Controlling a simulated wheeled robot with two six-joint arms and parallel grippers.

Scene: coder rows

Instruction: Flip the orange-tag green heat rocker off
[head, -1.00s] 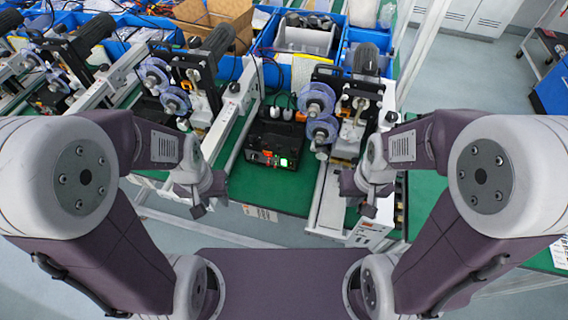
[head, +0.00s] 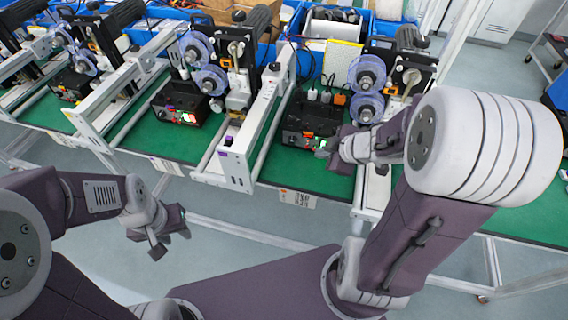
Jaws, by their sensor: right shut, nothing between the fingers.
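A black control box (head: 300,122) stands on the green bench at centre right. An orange patch (head: 340,99) shows on its top and a small red-orange spot on its front. The lit green rocker (head: 321,144) is at the front face's right end. My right gripper (head: 327,154) is shut and empty, with its tips close beside the rocker; I cannot tell whether they touch. The gripper partly covers the box's right front corner. My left gripper (head: 168,246) hangs low in front of the bench, away from the boxes; its jaw opening is unclear.
Blue-purple film reels (head: 367,73) stand right of the box. A white rail with a purple-tagged end block (head: 237,165) lies to its left. The bench front strip (head: 300,178) is clear.

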